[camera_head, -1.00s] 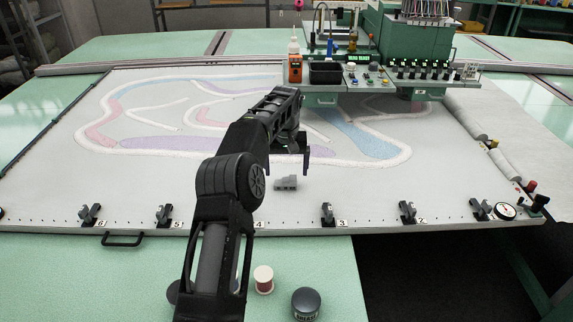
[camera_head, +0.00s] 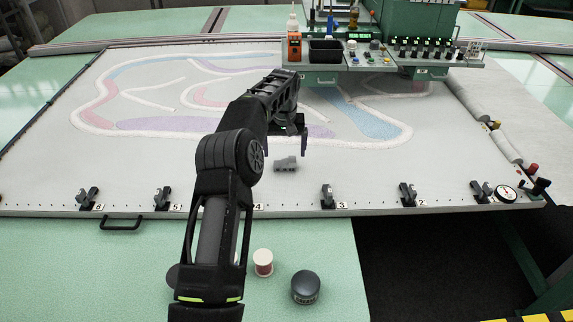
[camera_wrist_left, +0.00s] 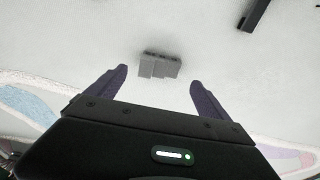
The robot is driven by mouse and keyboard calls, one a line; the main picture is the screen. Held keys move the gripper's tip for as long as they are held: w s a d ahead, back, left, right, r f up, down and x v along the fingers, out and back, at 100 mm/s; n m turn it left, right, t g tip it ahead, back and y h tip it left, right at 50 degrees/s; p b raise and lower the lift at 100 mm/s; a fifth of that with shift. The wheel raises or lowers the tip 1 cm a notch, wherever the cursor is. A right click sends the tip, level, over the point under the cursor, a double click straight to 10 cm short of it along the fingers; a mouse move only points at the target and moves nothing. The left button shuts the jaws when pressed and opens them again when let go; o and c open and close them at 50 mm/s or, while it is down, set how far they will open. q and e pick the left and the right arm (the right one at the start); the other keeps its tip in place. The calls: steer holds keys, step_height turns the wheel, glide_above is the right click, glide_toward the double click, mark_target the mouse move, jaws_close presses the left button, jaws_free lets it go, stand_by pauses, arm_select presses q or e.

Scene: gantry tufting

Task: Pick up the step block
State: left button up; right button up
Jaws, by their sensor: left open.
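The step block (camera_head: 286,164) is a small grey stepped piece lying on the pale cloth near its front edge. It also shows in the left wrist view (camera_wrist_left: 160,65), ahead of the fingertips and roughly centred between them. My left gripper (camera_head: 290,150) is above and just behind the block in the head view. Its two dark fingers (camera_wrist_left: 160,82) are open, apart and empty in the left wrist view. The block is not between the fingers in that view. My right gripper is not in view.
Black numbered clamps (camera_head: 327,197) line the cloth's front edge. A thread spool (camera_head: 263,262) and a dark round tin (camera_head: 305,287) stand on the green table in front. The green tufting machine (camera_head: 415,40) stands at the back right. Cloth around the block is clear.

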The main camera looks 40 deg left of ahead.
mark_target(285, 161)
arm_select(q)
steer(key=shift+f, duration=0.35)
steer(key=f+p, duration=0.1)
steer(key=f, duration=0.2)
steer(key=shift+w+a+f+p, duration=0.1)
steer(key=shift+w+f+p, duration=0.15)
steer(key=shift+p, duration=0.15)
steer(key=shift+f, duration=0.5)
steer(key=shift+c, duration=0.4)
steer(key=shift+r, duration=0.1)
steer(key=c, duration=1.7)
steer(key=shift+c, duration=0.2)
steer(key=shift+r, duration=0.1)
